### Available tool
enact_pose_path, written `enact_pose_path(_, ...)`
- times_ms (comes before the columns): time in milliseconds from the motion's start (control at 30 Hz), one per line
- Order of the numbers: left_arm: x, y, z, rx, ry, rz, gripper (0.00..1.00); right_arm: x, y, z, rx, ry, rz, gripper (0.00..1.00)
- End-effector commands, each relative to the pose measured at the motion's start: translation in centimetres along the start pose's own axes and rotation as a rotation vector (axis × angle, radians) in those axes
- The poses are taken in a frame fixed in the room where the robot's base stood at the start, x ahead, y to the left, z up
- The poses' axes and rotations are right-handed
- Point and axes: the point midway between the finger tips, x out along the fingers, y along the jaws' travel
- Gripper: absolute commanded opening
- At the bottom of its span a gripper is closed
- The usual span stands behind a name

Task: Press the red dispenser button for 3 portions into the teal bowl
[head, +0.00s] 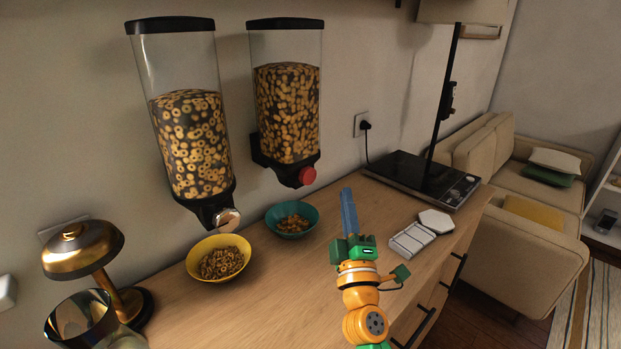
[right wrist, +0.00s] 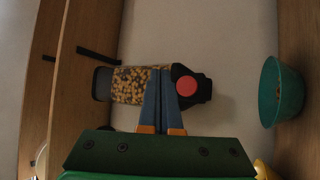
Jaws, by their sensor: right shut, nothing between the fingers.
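The red dispenser button (head: 307,175) sits on the front of the right cereal dispenser (head: 287,110), which hangs on the wall. The button also shows in the right wrist view (right wrist: 186,86), just beside the fingertips in the picture. The teal bowl (head: 302,226) stands on the counter below that dispenser and holds some cereal; it also shows in the right wrist view (right wrist: 290,92). My right gripper (head: 348,192) is shut and empty, in front of and to the right of the teal bowl, apart from the button. My left gripper is not in view.
A second dispenser (head: 190,140) with a silver knob hangs to the left, above a yellow bowl (head: 240,248) of cereal. A brass lamp (head: 85,250) and a glass (head: 82,318) stand at left. White pads (head: 411,239) and a black appliance (head: 400,175) lie at right.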

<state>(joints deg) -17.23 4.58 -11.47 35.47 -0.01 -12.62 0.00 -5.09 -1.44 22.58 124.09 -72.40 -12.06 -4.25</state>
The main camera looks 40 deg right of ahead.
Motion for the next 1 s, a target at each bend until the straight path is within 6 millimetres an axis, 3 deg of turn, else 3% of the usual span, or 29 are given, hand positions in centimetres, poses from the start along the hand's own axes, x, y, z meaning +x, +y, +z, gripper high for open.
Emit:
enact_pose_path(500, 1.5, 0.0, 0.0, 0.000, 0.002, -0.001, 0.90, 4.5, -3.5, -3.3, 0.003, -0.001, 0.001, 0.00)
enact_pose_path(1000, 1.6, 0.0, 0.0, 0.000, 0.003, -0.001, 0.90, 4.9, -3.6, -3.6, 0.000, 0.000, 0.000, 0.00)
